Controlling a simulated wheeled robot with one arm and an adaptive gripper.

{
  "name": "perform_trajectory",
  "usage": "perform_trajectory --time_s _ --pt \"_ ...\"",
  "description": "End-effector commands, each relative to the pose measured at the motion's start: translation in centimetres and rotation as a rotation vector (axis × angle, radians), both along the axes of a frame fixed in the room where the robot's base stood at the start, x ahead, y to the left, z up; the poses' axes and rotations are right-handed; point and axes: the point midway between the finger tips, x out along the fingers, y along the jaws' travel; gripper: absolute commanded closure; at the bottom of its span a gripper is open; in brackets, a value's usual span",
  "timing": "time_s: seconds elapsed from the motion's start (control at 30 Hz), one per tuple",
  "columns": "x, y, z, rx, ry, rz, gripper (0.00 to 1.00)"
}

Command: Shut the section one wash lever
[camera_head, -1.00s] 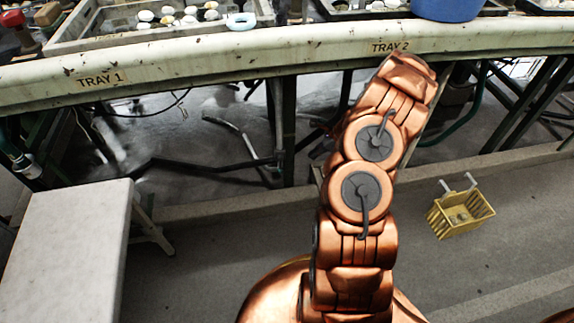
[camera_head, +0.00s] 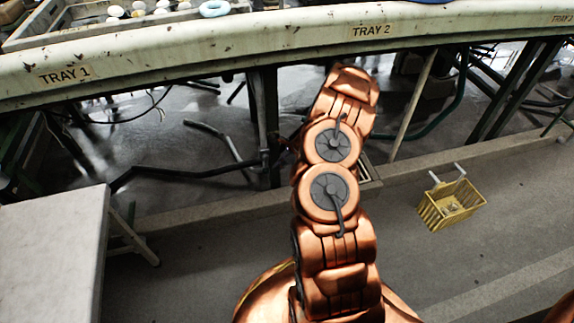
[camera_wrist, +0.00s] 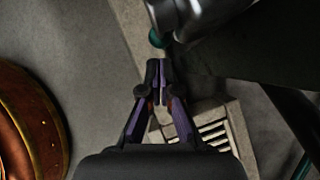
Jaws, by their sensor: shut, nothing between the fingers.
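In the wrist view my gripper (camera_wrist: 158,68) is shut and empty, its two dark fingertips together. Just ahead of the fingertips is a small green rounded piece (camera_wrist: 157,39), beside a shiny grey metal cylinder (camera_wrist: 198,14). The green piece may be the end of the wash lever, but I cannot tell for sure. I cannot tell whether the fingertips touch it. In the head view my copper arm reaches toward the underside of the bench and hides my gripper. No lever is clear there.
The long bench edge (camera_head: 215,55), labelled TRAY 1 and TRAY 2, runs across the top. Legs and pipes stand beneath it. A pale table (camera_head: 55,245) is at the left and a yellow basket (camera_head: 450,205) lies right on the floor. A floor grate (camera_wrist: 212,135) shows below the gripper.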

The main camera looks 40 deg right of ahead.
Motion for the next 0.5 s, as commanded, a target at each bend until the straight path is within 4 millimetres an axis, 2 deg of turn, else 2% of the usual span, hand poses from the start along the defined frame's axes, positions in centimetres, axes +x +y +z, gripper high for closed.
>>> perform_trajectory --time_s 0.2,0.5 --pt "0.99 1.01 -0.74 -0.001 0.0 -0.001 1.0" --pt "1.13 1.12 -0.7 -0.001 0.0 -0.002 1.0"
